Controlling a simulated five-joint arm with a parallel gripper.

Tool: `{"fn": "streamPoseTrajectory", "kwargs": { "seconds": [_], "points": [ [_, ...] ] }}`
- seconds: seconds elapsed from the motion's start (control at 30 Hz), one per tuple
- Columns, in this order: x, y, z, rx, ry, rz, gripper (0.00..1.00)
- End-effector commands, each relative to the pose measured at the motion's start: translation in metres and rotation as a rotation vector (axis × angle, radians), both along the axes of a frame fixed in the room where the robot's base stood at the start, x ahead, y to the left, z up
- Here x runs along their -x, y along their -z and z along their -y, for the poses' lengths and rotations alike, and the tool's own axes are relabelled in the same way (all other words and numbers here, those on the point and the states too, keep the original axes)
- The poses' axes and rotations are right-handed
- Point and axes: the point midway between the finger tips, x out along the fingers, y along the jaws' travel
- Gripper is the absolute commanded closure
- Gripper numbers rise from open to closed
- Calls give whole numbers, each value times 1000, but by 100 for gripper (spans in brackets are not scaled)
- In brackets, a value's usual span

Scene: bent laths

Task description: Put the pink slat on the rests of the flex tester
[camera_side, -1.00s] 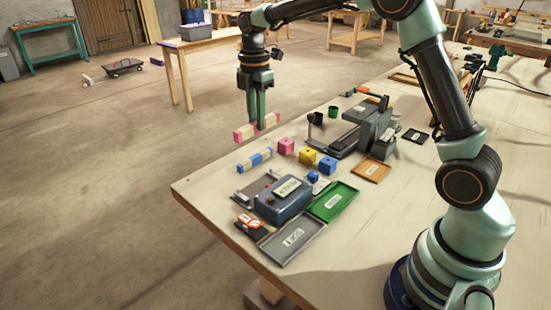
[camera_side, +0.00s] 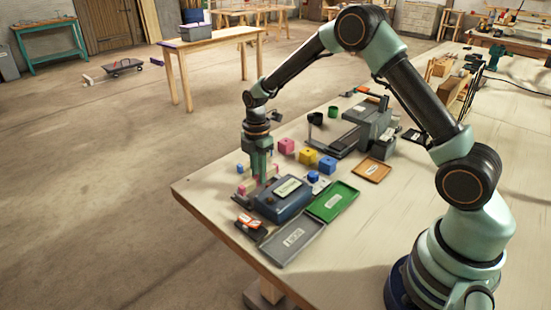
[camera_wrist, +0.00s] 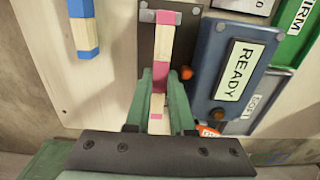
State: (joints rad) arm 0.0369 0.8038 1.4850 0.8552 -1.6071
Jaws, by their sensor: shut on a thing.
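My gripper (camera_side: 257,177) is low over the flex tester, its fingers shut on the pink slat (camera_side: 246,186). In the wrist view the pink-and-cream banded slat (camera_wrist: 160,45) runs lengthwise between the green fingers (camera_wrist: 160,88) and over the tester's dark grey plate (camera_wrist: 146,50). The flex tester (camera_side: 285,200) is a blue-grey box; its face reads READY in the wrist view (camera_wrist: 232,75). The rests are mostly hidden by the slat and fingers. I cannot tell whether the slat touches them.
A blue-and-cream slat (camera_wrist: 84,35) lies left of the tester. Pink (camera_side: 286,146), yellow (camera_side: 307,156) and blue (camera_side: 327,165) blocks stand behind it. A green tray (camera_side: 332,203) and a grey tray (camera_side: 293,240) lie close on the right and front.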

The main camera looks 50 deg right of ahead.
Motion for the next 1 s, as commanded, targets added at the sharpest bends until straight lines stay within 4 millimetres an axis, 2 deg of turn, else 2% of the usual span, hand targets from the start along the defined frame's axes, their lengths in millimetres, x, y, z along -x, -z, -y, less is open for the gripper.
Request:
{"fn": "streamPoseTrajectory", "kwargs": {
  "seconds": [0.07,0.33,0.83,0.87,0.9,1.0],
  "points": [
    [0,6,0,0,0,1,100],
    [0,6,0,0,0,2,100],
    [2,21,0,0,0,-5,100],
    [2,21,0,0,0,-6,71],
    [2,21,0,0,0,-6,66],
    [1,20,0,0,0,-4,66]
  ]
}}
